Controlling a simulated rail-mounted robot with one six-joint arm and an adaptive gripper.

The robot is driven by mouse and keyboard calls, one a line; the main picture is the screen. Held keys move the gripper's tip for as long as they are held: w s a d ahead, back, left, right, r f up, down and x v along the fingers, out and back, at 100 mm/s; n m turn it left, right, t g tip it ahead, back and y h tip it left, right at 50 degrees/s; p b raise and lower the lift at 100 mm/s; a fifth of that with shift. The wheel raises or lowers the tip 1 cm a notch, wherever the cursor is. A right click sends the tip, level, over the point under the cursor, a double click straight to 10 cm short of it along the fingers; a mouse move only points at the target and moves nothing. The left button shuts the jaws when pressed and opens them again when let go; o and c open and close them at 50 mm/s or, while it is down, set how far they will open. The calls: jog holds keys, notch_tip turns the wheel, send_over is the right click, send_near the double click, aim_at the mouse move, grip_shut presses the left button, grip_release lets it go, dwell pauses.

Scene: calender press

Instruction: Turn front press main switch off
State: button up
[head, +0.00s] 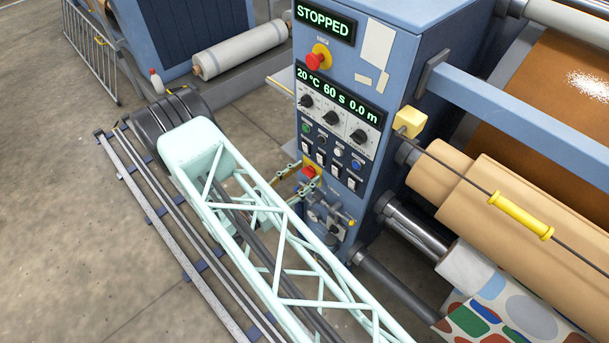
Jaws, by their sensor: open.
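The front press control panel (345,145) is the narrow blue face of the press cabinet. The main switch (309,172) looks like a red knob on a yellow plate, low on the panel's left side. It is partly hidden, and I cannot tell its turned position. My gripper (308,174) is open, its two slim fingers reaching to the panel on either side of the red knob. I cannot tell whether they touch it. The upper display (324,19) reads STOPPED.
A red emergency button (318,58) sits higher on the panel. Dials (331,117), push buttons and rocker switches are just above the knob. Small valves and a gauge (332,213) are just below. Large rollers (455,182) and a yellow-handled cord (520,215) are at right.

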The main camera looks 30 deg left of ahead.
jog(key=c, duration=0.9)
jog(key=shift+o, duration=0.2)
jog(key=shift+n, duration=0.6)
jog(key=n, duration=0.6)
jog(key=shift+a+f+n, duration=0.1)
jog(key=shift+a+n, duration=0.05)
jog(key=shift+n, duration=0.25)
jog(key=n, duration=0.9)
jog(key=shift+f+n, duration=0.15)
jog(key=shift+n, duration=0.25)
